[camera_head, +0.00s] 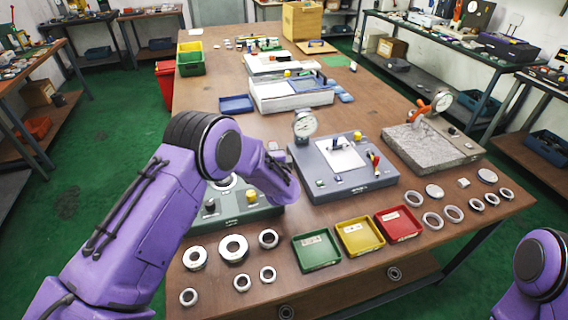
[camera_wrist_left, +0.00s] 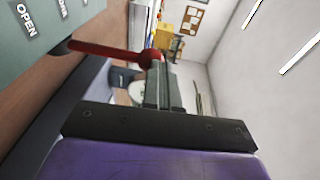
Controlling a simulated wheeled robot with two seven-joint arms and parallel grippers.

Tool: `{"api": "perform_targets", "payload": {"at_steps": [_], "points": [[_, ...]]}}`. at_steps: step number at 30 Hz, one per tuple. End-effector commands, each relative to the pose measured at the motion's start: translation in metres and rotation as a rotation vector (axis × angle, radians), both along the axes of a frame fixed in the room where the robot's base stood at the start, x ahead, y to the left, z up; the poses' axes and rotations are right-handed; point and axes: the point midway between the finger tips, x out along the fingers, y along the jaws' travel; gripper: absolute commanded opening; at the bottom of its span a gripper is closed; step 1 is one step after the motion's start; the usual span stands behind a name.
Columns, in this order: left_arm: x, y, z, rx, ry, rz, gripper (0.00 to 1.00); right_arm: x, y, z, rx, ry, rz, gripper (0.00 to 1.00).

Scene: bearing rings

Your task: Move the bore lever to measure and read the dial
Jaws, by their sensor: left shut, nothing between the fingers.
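The red lever (camera_wrist_left: 105,48) with a ball end shows in the left wrist view, beside a grey-green panel (camera_wrist_left: 50,25) marked "OPEN". My left gripper (camera_wrist_left: 158,75) is shut, its fingertips close to the red ball; I cannot tell whether they touch. In the head view my left arm covers much of the grey-green device (camera_head: 240,214) and hides the fingertips and the lever. A dial gauge (camera_head: 305,124) stands on the blue-grey device (camera_head: 340,178) to its right; its reading is too small to make out. My right gripper is out of view.
Green (camera_head: 316,266), yellow (camera_head: 360,251) and red (camera_head: 402,237) trays lie along the front, with several metal rings on both sides. A granite plate (camera_head: 428,150) with another dial (camera_head: 441,101) stands at right. A blue tray (camera_head: 237,104) lies behind my left arm.

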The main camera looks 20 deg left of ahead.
Motion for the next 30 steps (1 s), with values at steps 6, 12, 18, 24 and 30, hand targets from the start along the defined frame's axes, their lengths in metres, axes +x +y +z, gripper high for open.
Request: {"api": "perform_targets", "payload": {"at_steps": [6,12,18,24,30], "points": [[0.022,0.016,0.006,-0.063,0.077,-0.001,0.00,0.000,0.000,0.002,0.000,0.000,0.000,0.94],[0.038,0.028,0.006,-0.064,0.075,-0.001,0.00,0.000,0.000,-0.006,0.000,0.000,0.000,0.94],[0.048,0.037,0.005,-0.063,0.077,-0.002,0.00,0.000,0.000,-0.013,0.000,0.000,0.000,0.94],[0.054,0.041,0.005,-0.064,0.076,0.000,0.00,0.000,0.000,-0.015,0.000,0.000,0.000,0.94],[0.055,0.042,0.005,-0.064,0.076,-0.001,0.00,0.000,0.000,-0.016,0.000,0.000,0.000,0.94]]}}
